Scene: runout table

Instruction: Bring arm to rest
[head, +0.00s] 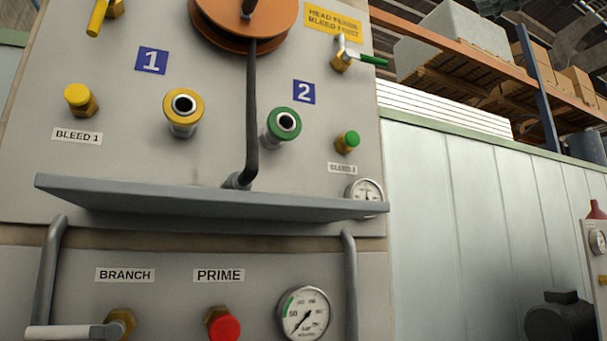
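Neither of my arms nor grippers shows in the head view. In front of me is a grey panel (125,205) with a narrow grey shelf (200,203) across its middle. Above the shelf are a yellow-ringed port (183,112) under label 1 and a green-ringed port (283,125) by label 2. A dark bent rod (252,115) hangs from an orange wheel (245,18) down to the shelf. What stands below the picture's lower edge is hidden.
Grey handles (47,270) and (350,285), a red PRIME knob (225,327), a BRANCH lever (70,332) and a gauge (304,313) stick out below the shelf. A pale wall (450,220) and storage rack (470,50) stand at right.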

